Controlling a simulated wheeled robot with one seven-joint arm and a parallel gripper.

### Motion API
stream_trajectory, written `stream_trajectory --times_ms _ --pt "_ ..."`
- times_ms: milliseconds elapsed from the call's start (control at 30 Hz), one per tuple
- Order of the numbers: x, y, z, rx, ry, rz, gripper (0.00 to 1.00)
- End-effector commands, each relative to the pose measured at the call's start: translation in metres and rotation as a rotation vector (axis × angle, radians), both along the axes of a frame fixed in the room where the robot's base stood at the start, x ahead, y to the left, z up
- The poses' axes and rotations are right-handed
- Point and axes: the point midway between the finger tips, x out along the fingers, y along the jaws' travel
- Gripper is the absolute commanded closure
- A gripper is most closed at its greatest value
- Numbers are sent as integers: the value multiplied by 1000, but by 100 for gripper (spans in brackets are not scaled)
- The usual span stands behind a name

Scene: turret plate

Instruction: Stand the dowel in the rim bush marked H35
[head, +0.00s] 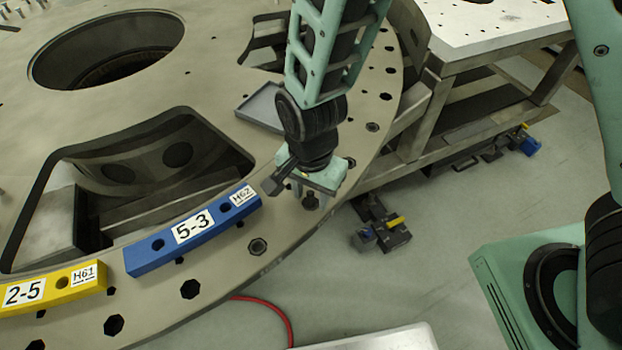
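My gripper (308,190) points down over the outer rim of the large beige turret plate (275,215), right of the blue block. No dowel is clearly visible.
A blue block (148,262) marked 5-3 and a yellow block (55,291) marked 2-5 lie along the rim. A shallow grey tray (262,106) lies behind my gripper. The plate has large openings. A white-topped table (470,28) stands at upper right; a red cable (275,307) lies on the floor.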

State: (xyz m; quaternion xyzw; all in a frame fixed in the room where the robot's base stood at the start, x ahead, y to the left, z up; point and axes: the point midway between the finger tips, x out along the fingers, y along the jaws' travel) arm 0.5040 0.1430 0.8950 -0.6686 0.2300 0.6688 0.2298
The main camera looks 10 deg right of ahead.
Motion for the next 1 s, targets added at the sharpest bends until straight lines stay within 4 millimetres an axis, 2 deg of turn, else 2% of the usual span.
stream_trajectory --times_ms 167,700,833,1000 --pt "1 1 21 3 -4 2 61" --pt "1 1 141 4 -3 1 61" --pt "1 1 160 4 -3 1 61" --pt "0 0 171 1 -1 1 61"
